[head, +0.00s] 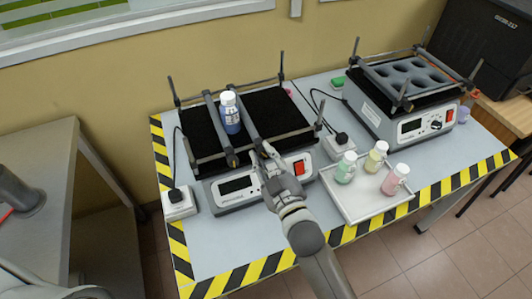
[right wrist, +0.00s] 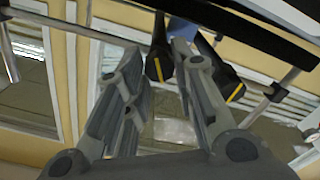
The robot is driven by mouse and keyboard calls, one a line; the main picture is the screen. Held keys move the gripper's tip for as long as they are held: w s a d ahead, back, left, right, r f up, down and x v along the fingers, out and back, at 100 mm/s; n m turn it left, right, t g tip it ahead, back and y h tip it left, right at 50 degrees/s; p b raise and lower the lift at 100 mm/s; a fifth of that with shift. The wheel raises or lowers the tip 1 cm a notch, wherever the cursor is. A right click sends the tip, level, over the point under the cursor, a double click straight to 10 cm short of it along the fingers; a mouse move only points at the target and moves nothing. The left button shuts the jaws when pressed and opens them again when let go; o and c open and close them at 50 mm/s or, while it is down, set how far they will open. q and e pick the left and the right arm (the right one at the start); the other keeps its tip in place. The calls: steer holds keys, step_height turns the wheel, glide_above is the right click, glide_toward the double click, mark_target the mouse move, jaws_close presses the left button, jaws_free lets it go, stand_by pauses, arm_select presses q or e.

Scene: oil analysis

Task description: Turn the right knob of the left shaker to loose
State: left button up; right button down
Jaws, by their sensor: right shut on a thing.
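The left shaker (head: 237,186) has a black platform with two grey clamp bars and a small display and red switch on its front. Its left knob (head: 231,160) is dark and sits at the front end of the left bar. My right gripper (head: 265,155) is at the front end of the right bar, shut on the right knob. The right wrist view shows this knob (right wrist: 157,66), black with a yellow line, between the fingers. A blue bottle (head: 231,117) with a white cap stands between the bars. My left gripper is not in view.
A white tray (head: 361,209) with green, yellow and pink bottles is right of the left shaker. Another shaker (head: 402,105) stands at the back right. White power sockets (head: 179,204) flank the left shaker. The table's front left is clear, edged with yellow-black tape.

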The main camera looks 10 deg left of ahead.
steer(key=n+p, duration=0.1)
steer(key=n, duration=0.4)
steer(key=shift+n, duration=0.4)
steer(key=n, duration=0.6)
steer(key=shift+f, duration=0.15)
steer(key=c, duration=1.2)
jaws_free()
steer(key=shift+s, duration=0.15)
steer(key=v, duration=1.1)
steer(key=shift+s+d, duration=0.25)
steer(key=shift+s, duration=0.05)
